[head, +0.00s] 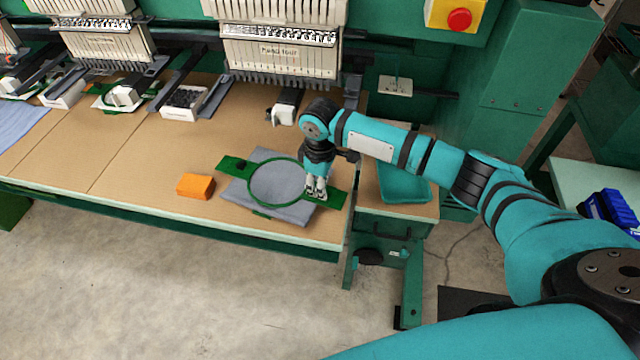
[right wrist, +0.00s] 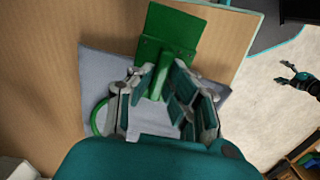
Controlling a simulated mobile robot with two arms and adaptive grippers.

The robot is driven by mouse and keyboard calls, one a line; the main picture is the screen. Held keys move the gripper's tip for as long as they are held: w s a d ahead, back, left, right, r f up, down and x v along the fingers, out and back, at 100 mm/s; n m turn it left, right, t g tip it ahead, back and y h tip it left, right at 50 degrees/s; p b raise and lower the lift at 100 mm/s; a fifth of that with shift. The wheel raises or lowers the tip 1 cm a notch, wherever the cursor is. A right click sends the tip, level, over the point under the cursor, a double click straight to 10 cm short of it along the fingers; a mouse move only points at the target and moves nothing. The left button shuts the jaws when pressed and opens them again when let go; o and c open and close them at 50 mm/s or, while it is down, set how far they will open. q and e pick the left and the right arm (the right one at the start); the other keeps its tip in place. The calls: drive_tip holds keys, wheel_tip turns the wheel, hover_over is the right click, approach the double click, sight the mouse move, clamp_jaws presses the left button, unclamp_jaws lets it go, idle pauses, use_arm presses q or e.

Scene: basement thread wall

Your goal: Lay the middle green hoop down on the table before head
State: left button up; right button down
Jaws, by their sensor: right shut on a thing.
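The green hoop (head: 251,190) holds grey cloth (head: 277,183) and has a flat green arm on each side. It is level at the table's front edge, on or just above the top; I cannot tell which. My right gripper (head: 316,192) points down and is shut on the hoop's right arm. In the right wrist view, the green bracket (right wrist: 168,40) runs between the fingers (right wrist: 160,88), and part of the ring shows at left. My left gripper (right wrist: 288,74) is out of the head view but appears in the right wrist view, fingers spread, away from the table.
The tan table (head: 140,160) has clear room left of an orange block (head: 195,186). The middle sewing head (head: 280,50) stands behind the hoop. Another green hoop (head: 104,100) sits under the head to the left. A teal tray (head: 403,185) is on the cabinet at right.

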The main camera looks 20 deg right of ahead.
idle(0.4)
drive_tip(key=c, duration=1.2)
unclamp_jaws()
drive_tip(key=shift+f, duration=0.15)
wheel_tip(320, 180, up, 12)
